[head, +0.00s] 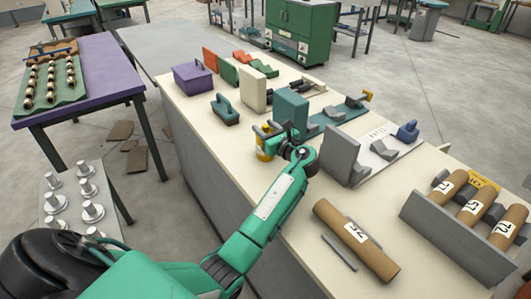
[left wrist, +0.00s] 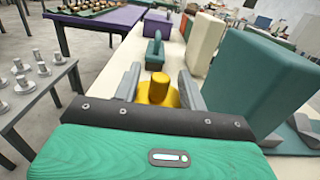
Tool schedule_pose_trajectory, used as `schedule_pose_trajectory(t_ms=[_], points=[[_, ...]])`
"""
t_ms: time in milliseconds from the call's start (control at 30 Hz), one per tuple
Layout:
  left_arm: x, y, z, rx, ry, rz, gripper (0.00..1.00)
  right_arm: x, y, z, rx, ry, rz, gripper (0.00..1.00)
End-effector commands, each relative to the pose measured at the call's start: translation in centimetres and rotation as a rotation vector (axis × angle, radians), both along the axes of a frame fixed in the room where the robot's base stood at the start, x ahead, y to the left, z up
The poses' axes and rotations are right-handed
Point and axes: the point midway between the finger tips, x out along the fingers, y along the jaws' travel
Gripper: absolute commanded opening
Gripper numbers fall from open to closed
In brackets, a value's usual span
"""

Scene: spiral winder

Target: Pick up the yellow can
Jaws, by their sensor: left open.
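The yellow can (head: 263,154) stands on the cream bench top near its left edge, partly hidden by my left gripper in the head view. In the left wrist view the can (left wrist: 158,92) shows its rounded top and a narrower neck. My left gripper (head: 268,131) is open at the can. Its two grey fingers (left wrist: 159,86) are on either side of the can in the left wrist view, with a visible gap at least on the left. The can's lower part is hidden behind the gripper body. My right gripper is not in view.
A teal block (head: 290,110) and a grey upright plate (head: 341,155) stand close right of the gripper. A cardboard tube (head: 355,242) lies nearer. A purple table (head: 105,70) stands left across a floor gap.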

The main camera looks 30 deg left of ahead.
Motion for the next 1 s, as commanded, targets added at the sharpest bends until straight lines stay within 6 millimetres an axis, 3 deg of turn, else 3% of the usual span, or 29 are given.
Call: schedule_pose_trajectory(t_ms=[267,400,500,1000], points=[[0.1,0.2,0.1,0.000,0.001,0.000,0.42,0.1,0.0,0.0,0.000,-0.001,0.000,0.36],[0.1,0.2,0.1,0.000,0.001,0.000,0.15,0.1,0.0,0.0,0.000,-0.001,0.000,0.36],[0.1,0.2,0.1,0.000,0.000,0.000,0.00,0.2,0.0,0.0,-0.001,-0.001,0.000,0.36],[0.1,0.2,1.0,0.001,-0.003,0.000,0.00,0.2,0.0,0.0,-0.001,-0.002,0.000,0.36]])
